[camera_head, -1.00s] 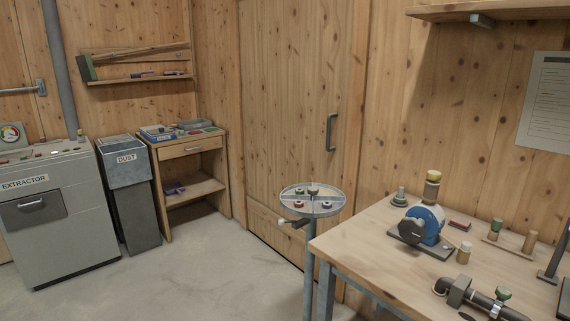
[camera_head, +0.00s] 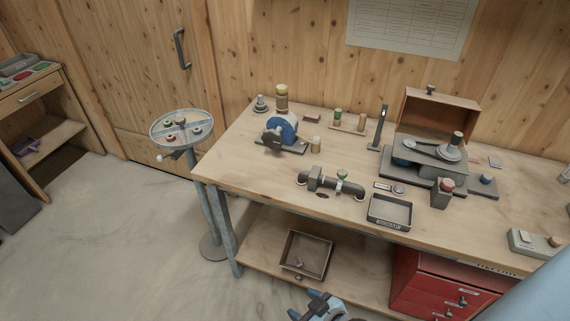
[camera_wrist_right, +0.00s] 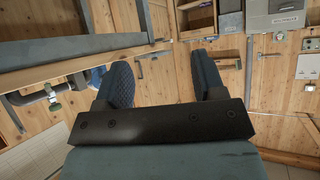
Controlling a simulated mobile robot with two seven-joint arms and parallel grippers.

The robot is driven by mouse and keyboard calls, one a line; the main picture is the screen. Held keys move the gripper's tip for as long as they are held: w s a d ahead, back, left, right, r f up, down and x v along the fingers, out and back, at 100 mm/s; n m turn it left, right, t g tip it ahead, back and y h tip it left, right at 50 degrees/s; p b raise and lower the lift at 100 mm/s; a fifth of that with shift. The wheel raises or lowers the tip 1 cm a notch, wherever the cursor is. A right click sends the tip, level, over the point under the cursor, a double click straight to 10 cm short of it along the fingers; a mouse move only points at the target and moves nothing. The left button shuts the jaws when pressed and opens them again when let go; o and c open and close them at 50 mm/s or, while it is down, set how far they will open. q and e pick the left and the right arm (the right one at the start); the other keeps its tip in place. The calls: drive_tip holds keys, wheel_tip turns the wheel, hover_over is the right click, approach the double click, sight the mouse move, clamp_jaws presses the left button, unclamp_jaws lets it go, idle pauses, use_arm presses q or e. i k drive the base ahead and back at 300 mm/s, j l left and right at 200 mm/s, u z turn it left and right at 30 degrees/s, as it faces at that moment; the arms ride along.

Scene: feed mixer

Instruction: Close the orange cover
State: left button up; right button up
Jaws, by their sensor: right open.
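The orange cover (camera_head: 440,112) is a brown-orange box-like lid. It stands raised at the back of a grey machine with pulleys (camera_head: 430,152) on the workbench, in the head view. The pulleys below and in front of it are exposed. My right gripper (camera_head: 305,304) is at the bottom edge of the head view, in front of the bench and well away from the cover. In the right wrist view its two dark fingers (camera_wrist_right: 162,78) are apart with nothing between them. The cover cannot be made out in the wrist view. My left gripper is not in view.
The workbench (camera_head: 240,165) holds a blue grinder (camera_head: 283,130), a pipe clamp (camera_head: 330,182) and a small tray (camera_head: 390,212) in front of the machine. A red drawer unit (camera_head: 440,286) is below. A round stand (camera_head: 181,126) is at left. The floor at left is clear.

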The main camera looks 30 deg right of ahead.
sight(429, 109)
drive_tip(key=z, duration=2)
drive_tip(key=i+j, duration=0.05)
